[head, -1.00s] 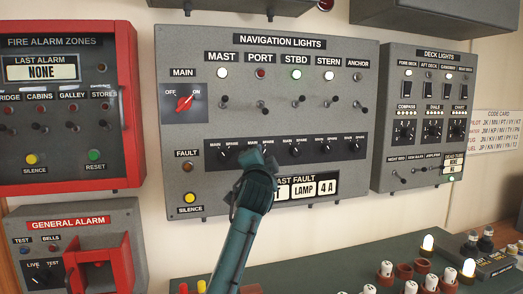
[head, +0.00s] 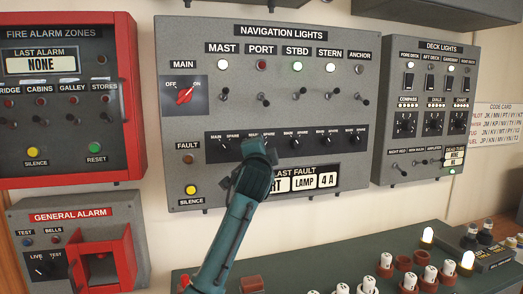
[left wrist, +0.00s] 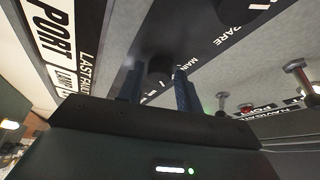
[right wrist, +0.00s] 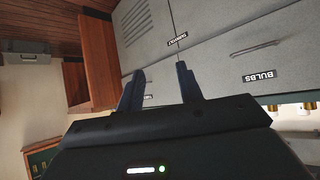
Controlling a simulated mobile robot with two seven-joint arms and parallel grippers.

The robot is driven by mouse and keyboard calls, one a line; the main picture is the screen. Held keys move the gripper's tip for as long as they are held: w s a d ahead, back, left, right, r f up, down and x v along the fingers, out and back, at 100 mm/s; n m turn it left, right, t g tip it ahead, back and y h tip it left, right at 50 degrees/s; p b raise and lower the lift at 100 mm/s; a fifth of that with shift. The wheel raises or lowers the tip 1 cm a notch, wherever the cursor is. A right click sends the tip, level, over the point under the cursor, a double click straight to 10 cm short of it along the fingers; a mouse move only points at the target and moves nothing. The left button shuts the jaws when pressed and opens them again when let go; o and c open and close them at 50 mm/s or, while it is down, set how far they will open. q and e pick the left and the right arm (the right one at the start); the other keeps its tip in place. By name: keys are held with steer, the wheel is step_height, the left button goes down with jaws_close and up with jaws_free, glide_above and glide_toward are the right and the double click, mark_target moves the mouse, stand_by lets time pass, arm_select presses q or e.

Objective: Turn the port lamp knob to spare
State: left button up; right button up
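The navigation lights panel (head: 200,115) fills the middle of the head view. The PORT light (head: 261,65) is dark red and unlit. A row of small black MAIN/SPARE knobs runs along its lower strip; the knob under PORT is hidden by my left gripper (head: 257,150). In the left wrist view, the left gripper's fingers (left wrist: 156,86) stand apart on either side of a black knob (left wrist: 159,70), apparently the port lamp knob. Contact and the knob's setting are unclear. My right gripper (right wrist: 160,75) is open and empty, facing grey drawers.
Toggle switches (head: 264,98) stick out above the knob strip. The last fault display (head: 304,182) is just below my left gripper. The deck lights panel (head: 428,110) stands right, the fire alarm box (head: 128,100) left. A console with lamps and pegs (head: 340,262) lies below.

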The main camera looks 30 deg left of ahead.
arm_select(q)
steer(key=shift+o, duration=1.4)
steer(key=b+v, duration=0.3)
steer(key=v, duration=1)
arm_select(e)
steer(key=shift+w+a+f+t, duration=0.15)
steer(key=shift+a+f+t, duration=0.2)
steer(key=shift+f, duration=0.15)
steer(key=shift+d, duration=0.1)
